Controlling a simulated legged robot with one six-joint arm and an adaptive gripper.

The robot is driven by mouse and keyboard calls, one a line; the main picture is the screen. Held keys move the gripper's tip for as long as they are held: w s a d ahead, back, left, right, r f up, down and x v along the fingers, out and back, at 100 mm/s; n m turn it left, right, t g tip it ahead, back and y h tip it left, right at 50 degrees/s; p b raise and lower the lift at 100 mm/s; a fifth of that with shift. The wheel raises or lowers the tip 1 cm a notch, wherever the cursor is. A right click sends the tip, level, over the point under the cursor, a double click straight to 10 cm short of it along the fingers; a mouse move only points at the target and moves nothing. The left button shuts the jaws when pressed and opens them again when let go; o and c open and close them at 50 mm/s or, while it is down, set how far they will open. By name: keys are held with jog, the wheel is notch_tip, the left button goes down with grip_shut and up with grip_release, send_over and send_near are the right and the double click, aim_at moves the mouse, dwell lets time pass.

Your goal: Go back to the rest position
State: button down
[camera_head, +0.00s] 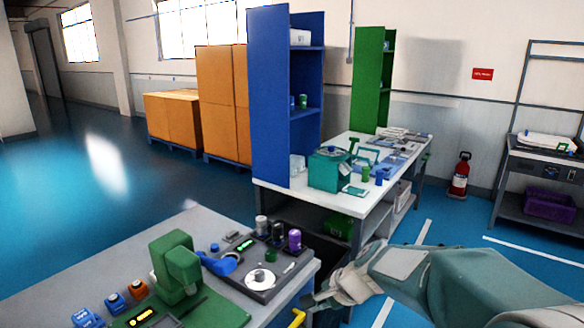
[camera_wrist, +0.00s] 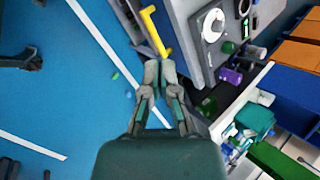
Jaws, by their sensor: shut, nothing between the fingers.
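My gripper (camera_head: 316,297) is at the bottom centre of the head view, just off the right edge of the near workbench. My arm reaches in from the lower right. In the wrist view my gripper (camera_wrist: 160,72) has its fingers together with nothing between them. A yellow handle (camera_wrist: 155,32) on the bench side lies just beyond the fingertips. It also shows in the head view (camera_head: 298,318), partly cut off by the frame. From these views I cannot tell whether the fingertips touch it.
The near grey bench (camera_head: 216,236) carries a green press (camera_head: 178,265), a dark tray with a dial (camera_head: 261,279) and a purple cylinder (camera_head: 294,240). Behind are a white workbench (camera_head: 268,183), a blue shelf (camera_head: 270,100) and a fire extinguisher (camera_head: 460,174).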

jog(key=s+d+r+n+h, duration=0.2)
jog(key=s+d+n, duration=0.1)
jog(key=s, duration=0.4)
jog(key=s+d+r+n+t+h, duration=0.1)
jog(key=s+d+r+n+h, duration=0.1)
jog(key=s+d+n, duration=0.2)
jog(key=s+d+r+n+h, duration=0.2)
jog(key=s+d+r+n, duration=0.1)
jog(key=s, duration=0.8)
jog(key=shift+d+n+t, duration=0.15)
jog(key=shift+n+t, duration=0.15)
jog(key=shift+n, duration=0.2)
